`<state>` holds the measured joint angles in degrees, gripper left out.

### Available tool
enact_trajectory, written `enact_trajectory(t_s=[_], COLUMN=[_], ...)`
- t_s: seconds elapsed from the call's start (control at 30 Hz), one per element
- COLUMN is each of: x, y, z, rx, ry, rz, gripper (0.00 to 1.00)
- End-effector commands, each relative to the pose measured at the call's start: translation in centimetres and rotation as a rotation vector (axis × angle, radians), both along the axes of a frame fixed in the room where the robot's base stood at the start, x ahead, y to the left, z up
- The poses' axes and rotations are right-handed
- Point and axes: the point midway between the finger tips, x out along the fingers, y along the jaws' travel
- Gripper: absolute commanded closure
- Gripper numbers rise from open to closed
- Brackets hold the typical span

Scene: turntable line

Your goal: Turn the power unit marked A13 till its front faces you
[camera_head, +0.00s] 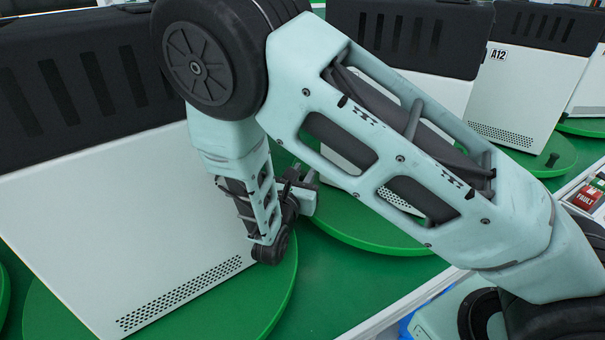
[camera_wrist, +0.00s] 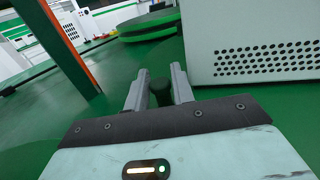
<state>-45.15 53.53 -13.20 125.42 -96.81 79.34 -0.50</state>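A large pale power unit with a black slotted top (camera_head: 120,225) fills the left of the head view. It stands on a green turntable (camera_head: 265,300), and no label shows on its visible face. My gripper (camera_head: 303,190) is low beside this unit's right edge. In the wrist view my gripper (camera_wrist: 160,85) has a short dark peg (camera_wrist: 160,93) between its two fingers. I cannot tell whether the fingers touch the peg. A pale perforated panel (camera_wrist: 262,50) is close to the right finger. The label A13 is not visible in either view.
A unit labelled A12 (camera_head: 530,90) stands on another green turntable (camera_head: 575,148) at the right, with a dark peg (camera_head: 552,160) near its rim. Another unit (camera_head: 425,85) is partly hidden behind my arm. A red FAULT sign (camera_head: 586,196) is at the right edge.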

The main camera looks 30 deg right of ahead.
Motion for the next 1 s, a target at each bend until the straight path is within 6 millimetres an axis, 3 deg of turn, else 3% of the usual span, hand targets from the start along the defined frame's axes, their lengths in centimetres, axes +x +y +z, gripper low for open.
enact_trajectory(t_s=[0.17,0.23,0.27,0.63,1.0], x=[0.0,0.0,0.0,1.0,5.9], y=[0.0,0.0,0.0,-0.2,-2.0], z=[0.0,0.0,0.0,0.1,0.0], rx=[0.0,0.0,0.0,0.002,0.004], ry=[0.0,0.0,0.0,-0.004,-0.004], rz=[0.0,0.0,0.0,-0.046,-0.281], gripper=[0.76,0.95,1.0,1.0,1.0])
